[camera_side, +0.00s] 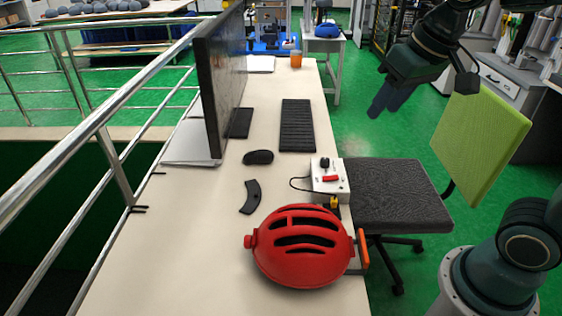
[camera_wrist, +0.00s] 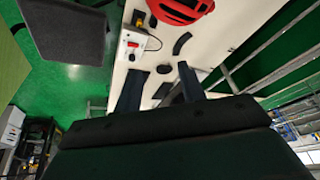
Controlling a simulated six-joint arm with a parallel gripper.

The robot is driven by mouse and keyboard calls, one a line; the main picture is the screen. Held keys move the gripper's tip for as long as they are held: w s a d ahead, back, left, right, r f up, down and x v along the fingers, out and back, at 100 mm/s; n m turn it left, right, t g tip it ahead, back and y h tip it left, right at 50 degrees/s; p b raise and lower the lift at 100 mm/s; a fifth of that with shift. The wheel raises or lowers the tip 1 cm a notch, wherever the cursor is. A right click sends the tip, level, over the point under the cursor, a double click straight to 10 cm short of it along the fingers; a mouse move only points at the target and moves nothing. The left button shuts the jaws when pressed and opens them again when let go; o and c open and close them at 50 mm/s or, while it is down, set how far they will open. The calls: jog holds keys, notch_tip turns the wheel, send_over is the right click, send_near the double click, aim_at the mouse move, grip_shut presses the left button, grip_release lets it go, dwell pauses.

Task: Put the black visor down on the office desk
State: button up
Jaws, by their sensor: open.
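The black visor (camera_side: 250,197) is a small curved black piece lying flat on the pale office desk (camera_side: 215,240), between the red helmet and the mouse. It also shows in the wrist view (camera_wrist: 181,43), beyond my fingertips. My gripper (camera_side: 383,106) is in the air to the right of the desk, above the green floor behind the chair in the side view. Its dark fingers are apart with nothing held between them; they also show in the wrist view (camera_wrist: 160,72). The gripper is well apart from the visor.
A red helmet (camera_side: 298,246) sits near the desk's front right edge. A white switch box (camera_side: 330,180), mouse (camera_side: 258,157), keyboard (camera_side: 297,125) and monitor (camera_side: 222,80) stand on the desk. A chair (camera_side: 395,190) is at its right; a metal railing (camera_side: 105,140) runs along the left.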

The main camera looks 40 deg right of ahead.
jog(key=s+f+n+t, duration=0.1)
jog(key=s+f+n, duration=0.1)
jog(key=s, duration=0.7)
jog(key=shift+s+d+f, duration=0.25)
jog(key=shift+s+f, duration=0.1)
jog(key=shift+f, duration=0.2)
dwell(1.1)
